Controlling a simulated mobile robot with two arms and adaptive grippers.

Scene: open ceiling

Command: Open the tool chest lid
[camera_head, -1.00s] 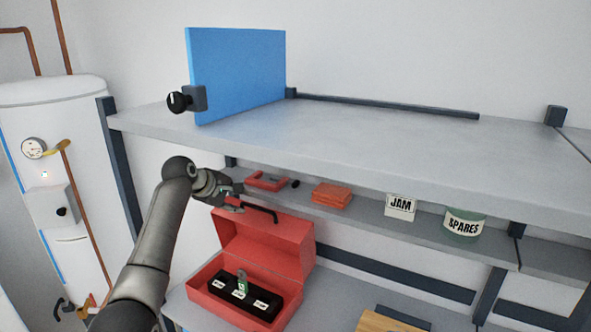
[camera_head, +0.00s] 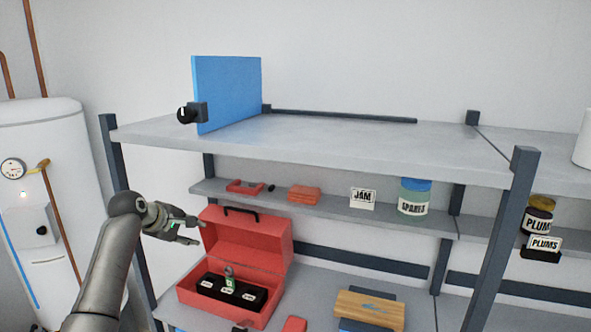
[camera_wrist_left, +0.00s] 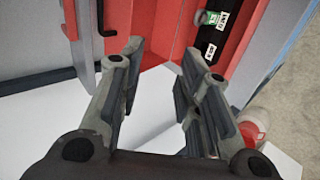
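The red tool chest (camera_head: 190,294) stands on the lower shelf with its lid (camera_head: 255,235) raised and leaning back. A dark handle (camera_head: 240,212) is on the lid's top edge. A black insert (camera_head: 250,298) with white labels and a small green-labelled item (camera_head: 229,279) lies inside. My left gripper (camera_head: 191,231) is open and empty, just left of the lid. In the left wrist view the open fingers (camera_wrist_left: 163,52) have bare space between them, with the red chest (camera_wrist_left: 168,22) beyond. My right gripper is not in view.
Above is a grey shelf (camera_head: 330,145) with a blue panel (camera_head: 228,90). The middle shelf holds a red tray (camera_head: 246,187), a JAM card (camera_head: 362,198) and a jar (camera_head: 413,200). A wooden block (camera_head: 370,308) lies right of the chest. A white tank (camera_head: 40,150) stands left.

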